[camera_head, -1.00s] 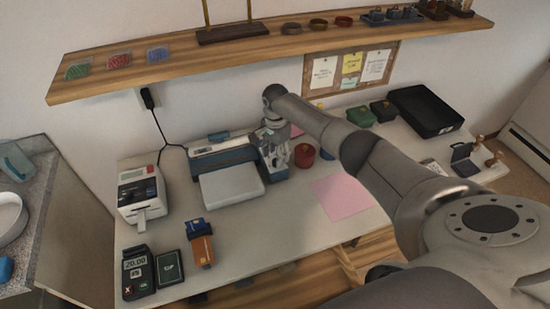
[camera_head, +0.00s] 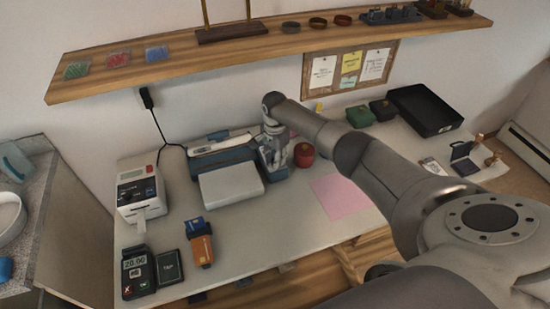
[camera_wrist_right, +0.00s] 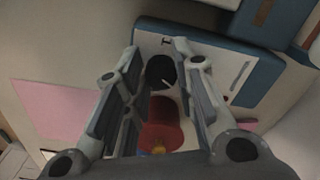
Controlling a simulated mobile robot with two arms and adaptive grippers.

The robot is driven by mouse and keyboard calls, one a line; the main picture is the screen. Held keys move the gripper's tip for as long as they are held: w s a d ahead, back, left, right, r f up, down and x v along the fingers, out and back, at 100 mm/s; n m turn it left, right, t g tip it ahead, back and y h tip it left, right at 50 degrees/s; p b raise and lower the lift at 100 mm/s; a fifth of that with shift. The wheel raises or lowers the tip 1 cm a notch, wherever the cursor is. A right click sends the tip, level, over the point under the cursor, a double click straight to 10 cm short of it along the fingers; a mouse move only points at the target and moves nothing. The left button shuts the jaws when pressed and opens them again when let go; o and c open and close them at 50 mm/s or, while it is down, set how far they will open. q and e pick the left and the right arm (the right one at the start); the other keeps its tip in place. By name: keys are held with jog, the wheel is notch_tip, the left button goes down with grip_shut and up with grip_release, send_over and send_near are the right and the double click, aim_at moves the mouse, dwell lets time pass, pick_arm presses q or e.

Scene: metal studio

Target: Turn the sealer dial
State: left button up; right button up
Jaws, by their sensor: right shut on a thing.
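The sealer (camera_head: 228,183) is a blue and white machine on the worktable, left of my right gripper (camera_head: 272,152). Its white and blue end (camera_wrist_right: 246,85) shows in the right wrist view. The black round dial (camera_wrist_right: 160,73), with a pale mark, sits on the sealer's end panel. My right gripper, also in the right wrist view (camera_wrist_right: 158,56), is shut on the dial, with one finger on each side. In the head view the gripper hides the dial. My left gripper is not in view.
A red round pot (camera_head: 304,154) stands close to the right gripper; it also shows between the fingers in the wrist view (camera_wrist_right: 160,125). A pink sheet (camera_head: 340,195) lies to the right. A label printer (camera_head: 138,192) stands left. A shelf (camera_head: 270,55) hangs above.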

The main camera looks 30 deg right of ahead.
jog(key=shift+n, duration=1)
jog(key=n+p, duration=0.1)
jog(key=n, duration=0.2)
jog(key=shift+s, duration=0.1)
jog(key=n, duration=0.6)
jog(key=shift+d+n, duration=0.15)
jog(key=shift+n, duration=0.15)
jog(key=n, duration=0.6)
jog(key=shift+d+n, duration=0.1)
jog(key=shift+n, duration=0.2)
jog(key=n+b, duration=0.1)
jog(key=n, duration=0.4)
jog(key=shift+d+n, duration=0.1)
jog(key=shift+n, duration=0.2)
